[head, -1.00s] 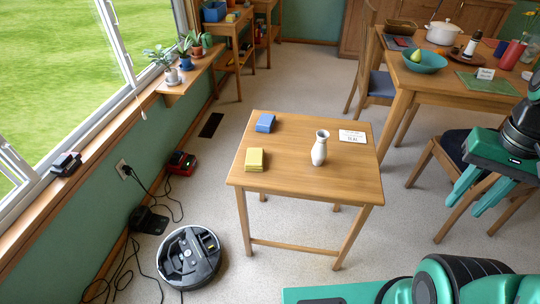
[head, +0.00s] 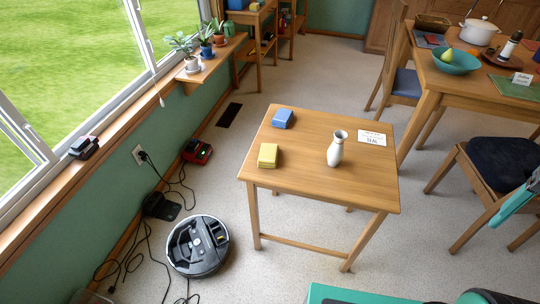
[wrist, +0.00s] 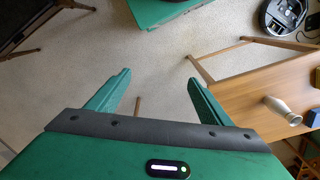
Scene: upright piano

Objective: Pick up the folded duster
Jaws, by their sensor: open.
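A yellow folded block (head: 268,155) lies near the left edge of a small wooden table (head: 300,190). A similar blue block (head: 283,119) lies behind it, near the back left corner. Either looks like a folded cloth; I cannot tell for sure which is the duster. My gripper (wrist: 158,78) is open and empty in the wrist view, with bare floor between its fingers. In the head view only a teal finger (head: 518,202) shows at the right edge, well to the right of both blocks. Neither block can be made out in the wrist view.
A white vase (head: 336,148) stands upright on the small table, with a printed card (head: 372,138) behind it. A chair (head: 492,165) and a larger table (head: 480,95) stand to the right. A robot vacuum (head: 198,246) and cables lie on the floor at left.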

